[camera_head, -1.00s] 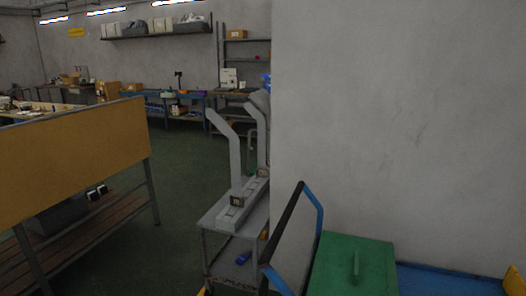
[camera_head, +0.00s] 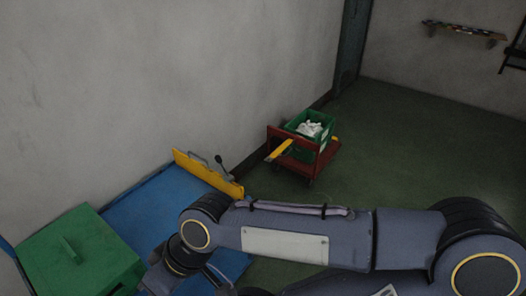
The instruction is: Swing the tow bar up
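A small red cart (camera_head: 320,166) stands on the floor by the wall near the middle. A yellow bar (camera_head: 279,150) sticks out from its left side, slanting; I cannot tell whether this is the tow bar. A long yellow plate (camera_head: 207,174) stands along the far right edge of a blue platform (camera_head: 150,213), with a dark lever (camera_head: 221,163) with a round knob beside it. My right arm crosses the lower picture from the right, in front of part of the platform. Its wrist runs down to the bottom edge at lower left, and no fingertips show. My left gripper is not in view.
A green crate (camera_head: 311,127) with white cloth sits on the red cart. A green lidded box (camera_head: 78,252) with a handle is at lower left on the blue platform. The wall runs close behind. Open green floor (camera_head: 430,150) lies to the right.

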